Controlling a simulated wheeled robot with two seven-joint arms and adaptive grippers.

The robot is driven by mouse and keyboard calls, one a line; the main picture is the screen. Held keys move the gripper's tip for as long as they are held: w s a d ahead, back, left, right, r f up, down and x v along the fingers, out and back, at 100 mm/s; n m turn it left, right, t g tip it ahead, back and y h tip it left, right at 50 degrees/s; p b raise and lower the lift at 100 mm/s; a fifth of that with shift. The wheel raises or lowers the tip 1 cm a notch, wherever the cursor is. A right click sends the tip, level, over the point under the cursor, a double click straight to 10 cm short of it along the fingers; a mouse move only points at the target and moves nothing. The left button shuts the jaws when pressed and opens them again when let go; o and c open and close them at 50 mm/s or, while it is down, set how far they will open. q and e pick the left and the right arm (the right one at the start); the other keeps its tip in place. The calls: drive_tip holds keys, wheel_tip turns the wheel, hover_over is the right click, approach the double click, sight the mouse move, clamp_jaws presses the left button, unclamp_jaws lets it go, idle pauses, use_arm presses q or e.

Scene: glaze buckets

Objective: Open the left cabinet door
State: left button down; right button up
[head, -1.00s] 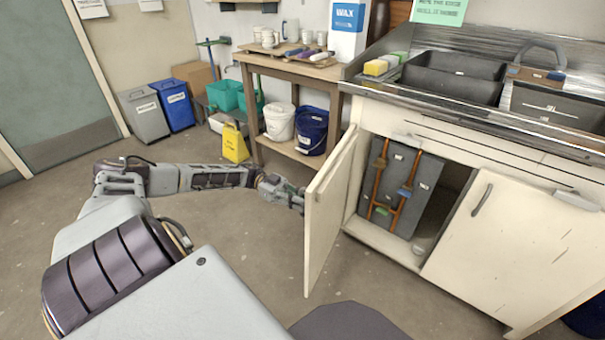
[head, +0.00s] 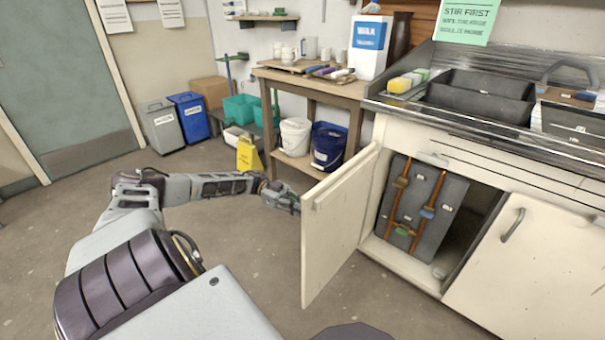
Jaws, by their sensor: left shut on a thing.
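The left cabinet door (head: 338,225) is a cream panel under the sink counter, and it stands swung wide open toward the left. My left gripper (head: 293,203) is at the door's outer face near its free edge. It is shut on the door's handle, which is mostly hidden by the gripper and the door. Inside the open cabinet (head: 398,258) a dark grey board with orange straps (head: 425,207) leans upright. My right gripper does not show.
The right cabinet door (head: 530,255) is closed. A wooden side table (head: 352,92) stands behind the open door, with a white bucket (head: 295,137) and a blue bucket (head: 328,146) on its lower shelf. A yellow floor sign (head: 249,155) stands nearby. Floor on the left is clear.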

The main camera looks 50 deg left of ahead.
use_arm(q)
drive_tip(key=shift+f, duration=0.1)
drive_tip(key=c, duration=1.5)
unclamp_jaws()
drive_tip(key=shift+a, duration=0.15)
drive_tip(key=a, duration=0.3)
drive_tip(key=s+a, duration=0.1)
drive_tip(key=a, duration=0.3)
drive_tip(key=s+a, duration=0.1)
drive_tip(key=a, duration=0.3)
drive_tip(key=shift+a, duration=0.25)
drive_tip(key=shift+s, duration=0.1)
